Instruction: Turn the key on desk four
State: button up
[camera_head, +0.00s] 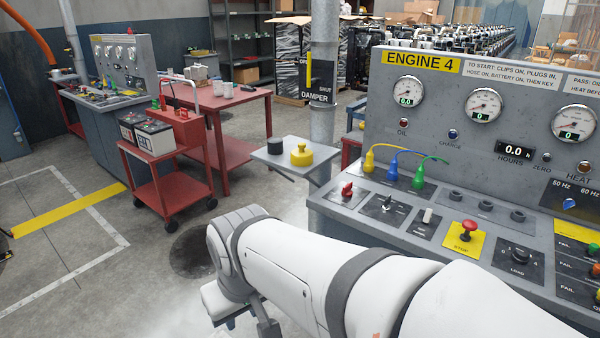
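Desk four (375,222) is the grey console at the right, under a yellow "ENGINE 4" sign (421,62). On its sloped top, a small dark panel left of centre bears a small metallic piece that looks like the key (387,203). It is too small to read how it is turned. A red knob (347,190) is to its left and a pale switch (427,215) to its right. My white arm reaches across the lower front of the desk. The end of my arm, with part of my gripper (245,312), is low and left of the desk, apart from the key. Its fingers are mostly hidden.
Yellow, blue and green plugs (392,172) sit in the desk. A red stop button (467,230) is right of the key. A small shelf (275,159) holds a yellow cap (301,155). A red battery cart (165,170) stands left. Floor between is open.

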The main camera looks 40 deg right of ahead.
aim_at(386, 208)
jog(key=z, duration=0.65)
jog(key=i, duration=1.25)
jog(key=z, duration=0.95)
jog(key=i, duration=0.3)
jog(key=z, duration=0.2)
jog(key=k, duration=0.55)
jog(key=z, duration=0.4)
jog(key=i, duration=0.55)
jog(key=u, duration=0.3)
